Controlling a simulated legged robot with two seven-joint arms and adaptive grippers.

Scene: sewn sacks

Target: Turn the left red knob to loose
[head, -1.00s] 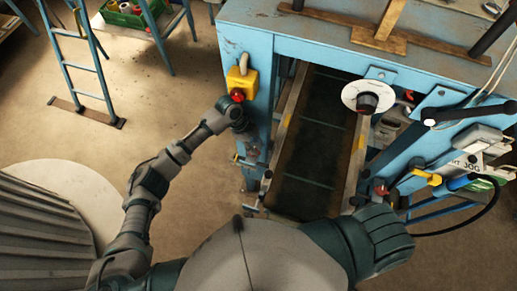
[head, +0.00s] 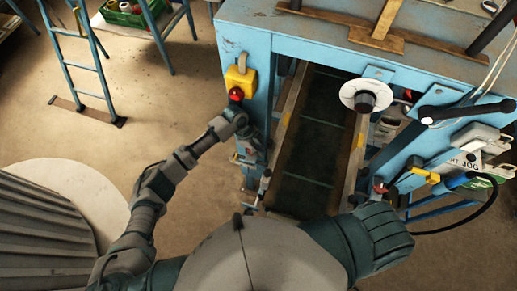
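A round red knob (head: 236,94) sits on the front of a yellow box (head: 241,78), which is fixed to the left blue post of the machine (head: 262,95). My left gripper (head: 240,118) is just below this knob, in front of the post, and seems apart from it. Its fingers are small, dark and partly hidden, so I cannot tell whether they are open. Another small red knob (head: 381,188) shows low on the machine's right side. My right gripper is out of view; only part of my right arm shows at bottom centre.
A white dial with a dark knob (head: 365,98) and a black lever (head: 465,111) are on the machine's right side. A dark conveyor bed (head: 308,150) lies between the posts. A blue ladder (head: 85,65) stands at the left. The floor left of the post is open.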

